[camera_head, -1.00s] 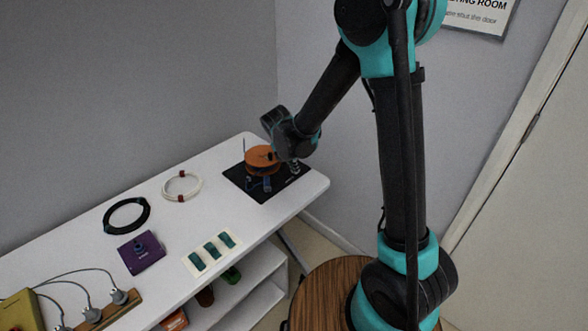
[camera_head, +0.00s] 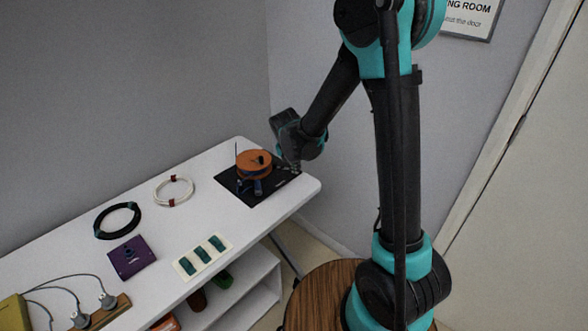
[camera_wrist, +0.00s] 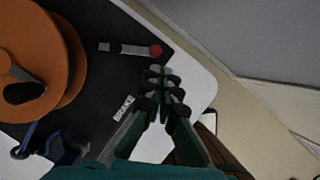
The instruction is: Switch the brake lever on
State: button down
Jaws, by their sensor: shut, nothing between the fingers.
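The brake lever (camera_wrist: 130,49) is a short grey bar with a red knob at its right end in the wrist view. It lies on a black board (camera_head: 232,187) near a white "BRAKE" label (camera_wrist: 123,108). My gripper (camera_wrist: 160,76) is shut and empty. Its fingertips appear just below the red knob in the wrist view; I cannot tell whether they touch it. In the head view my gripper (camera_head: 294,167) is over the right side of the board, and the lever is too small to make out there.
An orange spool (camera_wrist: 40,60) stands on the board left of the lever; it also shows in the head view (camera_head: 254,161). The white table (camera_head: 310,186) ends close to the right of the board. Cable coils, a purple box (camera_head: 133,257) and switches stand farther left.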

jog(key=shift+a, duration=0.8)
jog(key=shift+s, duration=0.15)
